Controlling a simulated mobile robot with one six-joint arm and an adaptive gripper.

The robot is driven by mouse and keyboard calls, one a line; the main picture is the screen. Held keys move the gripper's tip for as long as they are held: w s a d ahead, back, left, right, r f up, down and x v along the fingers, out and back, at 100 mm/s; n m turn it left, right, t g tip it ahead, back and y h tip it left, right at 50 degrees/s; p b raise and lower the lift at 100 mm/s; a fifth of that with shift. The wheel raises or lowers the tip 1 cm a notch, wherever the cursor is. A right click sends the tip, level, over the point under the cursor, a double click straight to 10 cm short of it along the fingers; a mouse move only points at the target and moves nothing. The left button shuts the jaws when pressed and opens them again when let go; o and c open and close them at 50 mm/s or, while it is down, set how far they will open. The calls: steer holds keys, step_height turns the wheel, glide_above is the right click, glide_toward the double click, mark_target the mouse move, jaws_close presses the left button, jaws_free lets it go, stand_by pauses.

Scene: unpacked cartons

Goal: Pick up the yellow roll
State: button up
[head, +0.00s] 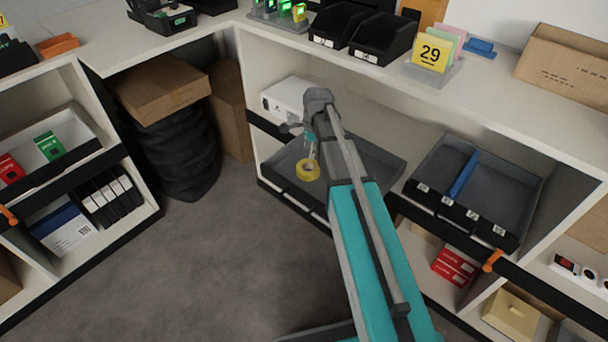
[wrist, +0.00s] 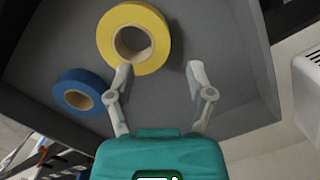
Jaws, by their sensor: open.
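The yellow roll (head: 307,178) is a thick ring with a brown core, lying flat in a grey tray (head: 283,192) on the middle shelf. In the wrist view the yellow roll (wrist: 155,28) is beyond my fingertips, up and to the left. My gripper (head: 309,153) is above the tray, close to the roll in the head view. In the wrist view my gripper (wrist: 159,68) is open, with nothing between its fingers. The left fingertip overlaps the roll's lower edge in the picture; I cannot tell whether they touch.
A blue roll (wrist: 62,86) lies in the same tray, left of my left finger in the wrist view. A white box (head: 285,97) stands behind the tray. The shelf's worktop (head: 385,80) overhangs it. A second tray (head: 480,222) with a blue divider is to the right.

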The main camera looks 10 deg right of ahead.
mark_target(306, 161)
steer(key=shift+f, duration=0.15)
stand_by(0.3)
steer(key=shift+a+f+b, duration=0.2)
steer(key=shift+f+b, duration=0.65)
steer(key=shift+a+f+b, duration=0.15)
steer(key=shift+f+b, duration=0.65)
steer(key=shift+b, duration=0.05)
steer(key=shift+a+f+b, duration=0.2)
steer(key=shift+f+b, duration=0.65)
jaws_close()
